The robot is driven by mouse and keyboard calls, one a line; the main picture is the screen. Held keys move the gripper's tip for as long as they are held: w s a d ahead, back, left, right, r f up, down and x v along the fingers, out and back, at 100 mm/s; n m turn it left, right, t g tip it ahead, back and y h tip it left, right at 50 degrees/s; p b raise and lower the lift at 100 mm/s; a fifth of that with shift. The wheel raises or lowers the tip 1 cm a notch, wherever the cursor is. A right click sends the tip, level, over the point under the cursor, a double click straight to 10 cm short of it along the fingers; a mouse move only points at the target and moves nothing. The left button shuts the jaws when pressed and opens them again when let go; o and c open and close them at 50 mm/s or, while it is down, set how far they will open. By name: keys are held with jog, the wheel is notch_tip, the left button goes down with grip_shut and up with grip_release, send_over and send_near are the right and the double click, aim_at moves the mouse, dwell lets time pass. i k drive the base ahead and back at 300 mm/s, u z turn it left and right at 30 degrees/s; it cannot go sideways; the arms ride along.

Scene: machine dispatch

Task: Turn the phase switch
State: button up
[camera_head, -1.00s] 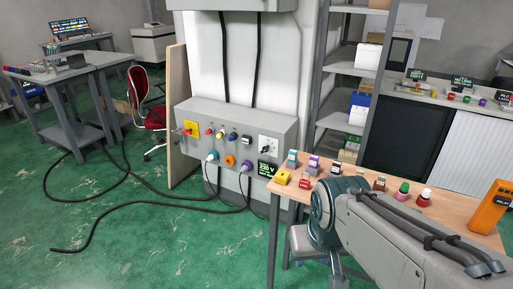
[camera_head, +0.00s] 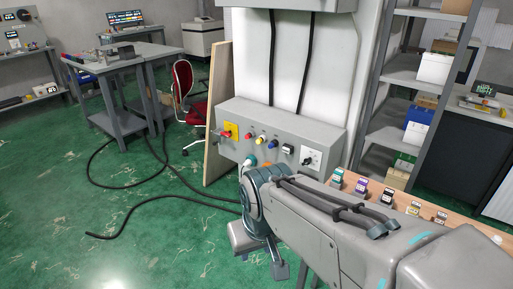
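The grey control panel (camera_head: 278,133) is mounted low on the white cabinet column. At its right end is a white plate with a black rotary knob (camera_head: 310,158), which looks like the phase switch; its label is too small to read. A red handle on a yellow plate (camera_head: 230,130) sits at the left end. My arm (camera_head: 330,215) reaches in from the lower right, with its teal joint (camera_head: 262,192) in front of the panel's lower part. The lower sockets and display are mostly hidden behind it. I cannot make out my gripper's fingers; nothing touches the knob.
Between handle and knob are red, yellow and blue buttons and a black rocker (camera_head: 287,149). A wooden bench (camera_head: 458,222) with several small coloured blocks is at the right, beside a shelf rack (camera_head: 415,75). Black cables (camera_head: 140,212) lie on the otherwise open green floor at left.

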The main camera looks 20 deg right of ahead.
aim_at(307, 161)
jog(key=i, duration=0.55)
jog(key=z, duration=0.8)
jog(key=i, duration=0.45)
jog(key=z, duration=0.45)
